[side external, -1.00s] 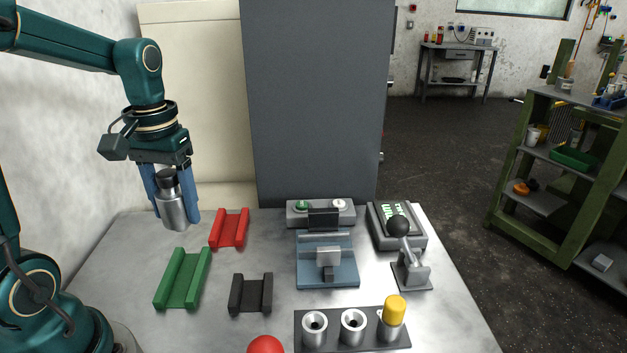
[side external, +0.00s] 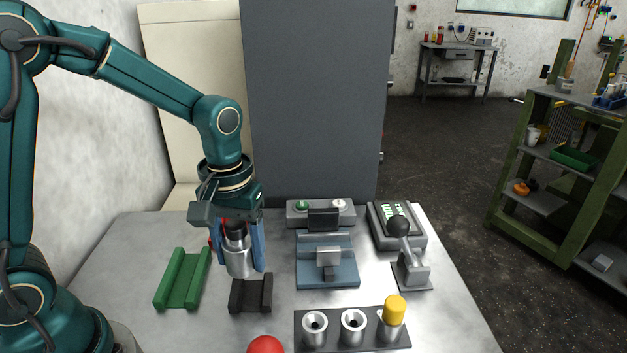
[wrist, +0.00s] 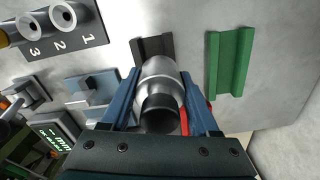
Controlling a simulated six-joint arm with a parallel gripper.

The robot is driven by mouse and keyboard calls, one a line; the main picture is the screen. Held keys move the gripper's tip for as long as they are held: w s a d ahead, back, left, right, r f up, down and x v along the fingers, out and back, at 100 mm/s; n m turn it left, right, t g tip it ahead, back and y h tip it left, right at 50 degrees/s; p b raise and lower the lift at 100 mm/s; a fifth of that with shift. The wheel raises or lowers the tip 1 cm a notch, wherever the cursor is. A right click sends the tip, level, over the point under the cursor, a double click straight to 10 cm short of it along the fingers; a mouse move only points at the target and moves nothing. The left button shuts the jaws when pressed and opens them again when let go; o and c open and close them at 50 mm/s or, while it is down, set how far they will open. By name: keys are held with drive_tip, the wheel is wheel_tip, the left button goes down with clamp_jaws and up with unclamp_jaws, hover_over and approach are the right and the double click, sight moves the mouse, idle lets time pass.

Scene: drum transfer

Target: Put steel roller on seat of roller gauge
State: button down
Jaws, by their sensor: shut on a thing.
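The steel roller (side external: 238,262) is a bright metal cylinder with a dark end. My gripper (side external: 244,262) is shut on it, with one blue finger on each side. In the wrist view the roller (wrist: 161,80) lies between the two fingers (wrist: 160,100). In the side view it appears above and behind the black cradle (side external: 251,295); I cannot tell whether they touch. The roller gauge appears to be the blue-grey stand (side external: 328,273) with a pale block at its middle, to the right of my gripper. Its seat looks empty.
A green cradle (side external: 182,279) stands left; a red one (side external: 213,238) is mostly hidden behind my gripper. A numbered socket block (side external: 334,344) holds a yellow-topped plug (side external: 395,310). A black-knobbed lever (side external: 404,250), a display box (side external: 381,224), a button box (side external: 293,215) and a red ball (side external: 266,345) stand around.

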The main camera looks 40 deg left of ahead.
sight(249, 274)
drive_tip(key=shift+w+d+f, duration=0.15)
drive_tip(key=shift+d+f, duration=0.25)
drive_tip(key=shift+d, duration=0.05)
drive_tip(key=shift+f, duration=1.7)
drive_tip(key=shift+f, duration=0.25)
drive_tip(key=shift+c, duration=0.7)
unclamp_jaws()
drive_tip(key=shift+r, duration=0.15)
